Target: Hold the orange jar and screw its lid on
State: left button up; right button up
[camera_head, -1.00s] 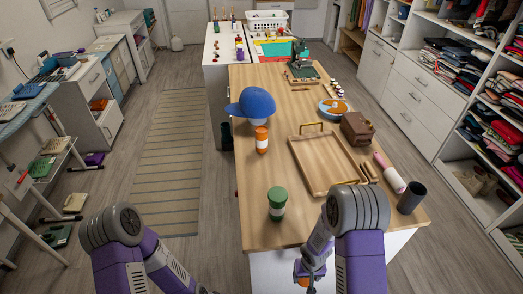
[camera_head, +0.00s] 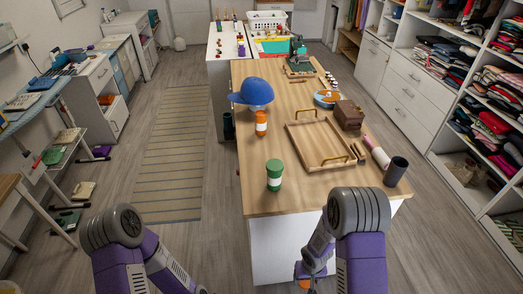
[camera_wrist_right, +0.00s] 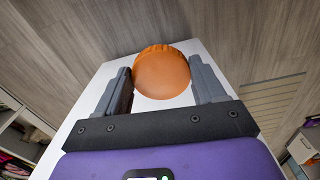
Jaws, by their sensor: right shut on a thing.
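My right gripper (camera_wrist_right: 161,80) is shut on an orange jar (camera_wrist_right: 162,72), whose round orange top with a ridged edge lies between the fingers in the right wrist view. In the head view the right gripper (camera_head: 309,272) is low at the bottom edge, in front of the table; the held jar shows only partly, orange with a white band. I cannot tell whether its top is a separate lid. A similar orange jar with a white band (camera_head: 261,123) stands upright on the wooden table (camera_head: 300,110). My left arm shows at lower left, but its gripper is out of view.
A green jar (camera_head: 274,175) stands near the table's front edge. A blue cap (camera_head: 252,92), a wooden tray (camera_head: 318,146), a brown box (camera_head: 349,114) and a dark cup (camera_head: 396,171) are also on the table.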

aim_at(261, 123)
jog(key=u, duration=1.3)
jog(key=i, duration=3.3)
jog(key=z, duration=3.6)
